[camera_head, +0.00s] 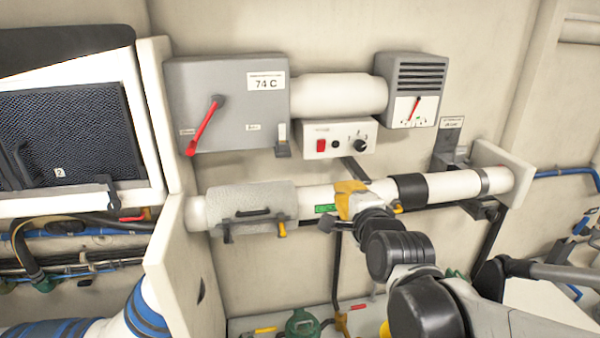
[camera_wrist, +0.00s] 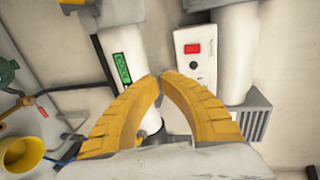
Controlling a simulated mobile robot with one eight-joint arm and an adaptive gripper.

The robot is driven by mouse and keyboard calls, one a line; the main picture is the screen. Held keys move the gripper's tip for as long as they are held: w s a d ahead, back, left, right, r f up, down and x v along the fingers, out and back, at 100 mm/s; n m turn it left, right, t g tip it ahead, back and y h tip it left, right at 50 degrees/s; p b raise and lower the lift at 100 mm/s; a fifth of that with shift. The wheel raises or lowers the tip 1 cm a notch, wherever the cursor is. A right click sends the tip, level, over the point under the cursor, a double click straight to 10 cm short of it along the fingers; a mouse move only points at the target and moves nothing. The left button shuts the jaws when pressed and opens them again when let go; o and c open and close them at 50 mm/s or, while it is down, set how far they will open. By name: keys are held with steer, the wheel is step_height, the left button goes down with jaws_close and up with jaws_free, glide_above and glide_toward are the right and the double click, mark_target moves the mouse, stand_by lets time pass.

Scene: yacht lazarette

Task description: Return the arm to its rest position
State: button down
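My gripper (camera_head: 350,192) has yellow fingers and shows in front of the white horizontal pipe (camera_head: 455,184), just right of the green display (camera_head: 325,208). In the wrist view my gripper (camera_wrist: 160,76) has its two curved fingertips together, with nothing seen between them. The pipe (camera_wrist: 122,45) and its green display (camera_wrist: 122,70) lie behind the fingers there. Whether the fingers touch the pipe cannot be told. My arm reaches in from the lower right of the head view.
Above the pipe are a grey box with a red lever (camera_head: 225,100), a white switch box (camera_head: 338,138) and a vented grey unit (camera_head: 411,90). A white partition (camera_head: 185,265) stands left. A grey padded sleeve (camera_head: 250,203) wraps the pipe. A yellow cup (camera_wrist: 22,154) shows lower left.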

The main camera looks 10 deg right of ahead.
steer(key=s+f+n+g+b, duration=0.3)
steer(key=s+f+n+b, duration=0.3)
steer(key=f+b, duration=0.3)
steer(key=s+f+n+g+b, duration=0.2)
steer(key=s+f+n+b, duration=0.4)
steer(key=f, duration=1.1)
steer(key=s+a+f+n+g+b, duration=0.1)
steer(key=s+f+n+g+b, duration=0.2)
steer(key=f+b, duration=0.9)
steer(key=s+n, duration=0.3)
steer(key=s, duration=0.2)
steer(key=shift+s+f+g+b, duration=0.25)
steer(key=shift+f+g+b, duration=0.05)
steer(key=shift+f+b, duration=0.1)
steer(key=shift+r, duration=0.1)
